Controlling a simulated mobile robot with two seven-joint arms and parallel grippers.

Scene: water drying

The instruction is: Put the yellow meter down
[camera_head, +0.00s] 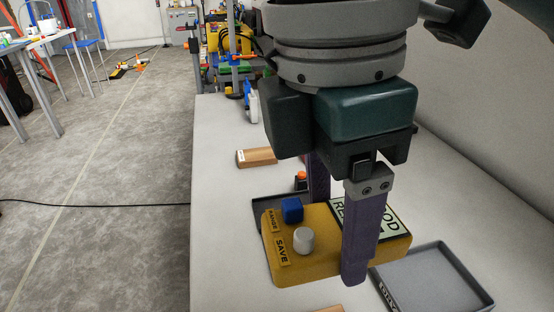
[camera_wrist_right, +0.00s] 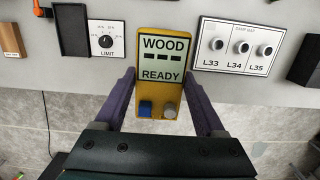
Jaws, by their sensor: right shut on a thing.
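The yellow meter (camera_head: 325,247) has a blue knob, a pale round knob and SAVE and RANGE labels in the head view. Its display reads WOOD and READY in the right wrist view, where the meter (camera_wrist_right: 160,87) sits between the purple fingers. My right gripper (camera_head: 338,232) is shut on the meter, with a finger on each side, over the pale table (camera_head: 222,235). Part of the display is hidden behind the near finger. I cannot tell how far the meter is above the table. My left gripper is not in view.
A grey tray (camera_head: 430,280) lies right of the meter; a dark tray (camera_head: 262,207) shows partly behind it. A wooden block (camera_head: 256,157) lies farther back. The wrist view shows a LIMIT dial panel (camera_wrist_right: 105,52) and a socket panel (camera_wrist_right: 238,28). A wall borders the table's right side.

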